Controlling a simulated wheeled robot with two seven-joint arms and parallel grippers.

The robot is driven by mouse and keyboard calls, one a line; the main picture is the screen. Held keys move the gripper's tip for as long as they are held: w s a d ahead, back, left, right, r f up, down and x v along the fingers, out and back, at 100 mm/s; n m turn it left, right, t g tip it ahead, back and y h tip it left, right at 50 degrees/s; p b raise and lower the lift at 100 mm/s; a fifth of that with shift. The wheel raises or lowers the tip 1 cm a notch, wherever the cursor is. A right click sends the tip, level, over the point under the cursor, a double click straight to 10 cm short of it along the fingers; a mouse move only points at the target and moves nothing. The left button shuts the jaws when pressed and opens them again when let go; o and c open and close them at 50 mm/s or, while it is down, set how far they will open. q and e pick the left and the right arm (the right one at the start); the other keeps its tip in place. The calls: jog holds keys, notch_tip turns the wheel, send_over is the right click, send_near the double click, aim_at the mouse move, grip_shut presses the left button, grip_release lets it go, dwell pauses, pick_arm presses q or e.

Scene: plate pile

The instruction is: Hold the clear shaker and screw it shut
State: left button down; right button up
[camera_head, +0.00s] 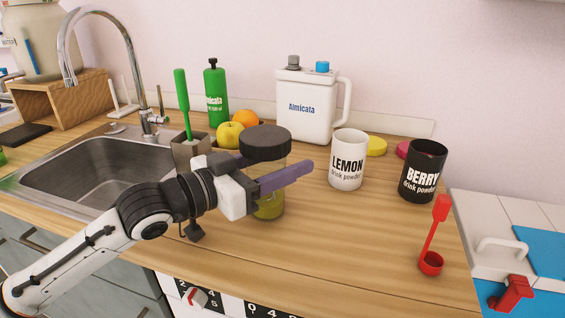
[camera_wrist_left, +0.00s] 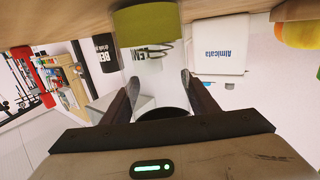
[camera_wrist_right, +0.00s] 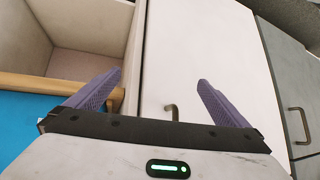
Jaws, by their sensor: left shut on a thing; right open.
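The clear shaker (camera_head: 269,208) stands upright on the wooden counter, with yellow-green contents in its lower part. A dark round lid (camera_head: 265,142) sits on its top; I cannot tell how tightly. My left gripper (camera_head: 276,174) is shut around the shaker's upper body, below the lid, its near purple finger across the front. In the left wrist view the shaker's green contents (camera_wrist_left: 147,28) appear upside down, with the left gripper's fingers (camera_wrist_left: 158,85) on either side. My right gripper (camera_wrist_right: 160,80) is open and empty; it is outside the head view.
The sink (camera_head: 80,175) is at the left. Behind stand a white jug (camera_head: 305,118), a green bottle (camera_head: 215,95) and fruit (camera_head: 231,135). The LEMON cup (camera_head: 347,160), BERRY cup (camera_head: 424,172) and red scoop (camera_head: 431,258) are at the right. The front counter is clear.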

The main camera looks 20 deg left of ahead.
aim_at(249, 173)
pick_arm(q)
jog(key=shift+r, duration=0.1)
jog(key=c, duration=0.7)
grip_release()
jog(key=shift+f, duration=0.2)
jog(key=shift+r, duration=0.25)
jog(key=v, duration=0.7)
jog(key=b+v, duration=0.1)
jog(key=v, duration=0.2)
jog(key=shift+a+f, duration=0.2)
jog(key=shift+f, duration=0.1)
jog(key=shift+s+a, duration=0.3)
jog(key=shift+s, duration=0.15)
jog(key=shift+s+a+r, duration=0.1)
jog(key=shift+s+r, duration=0.1)
jog(key=shift+s, duration=0.15)
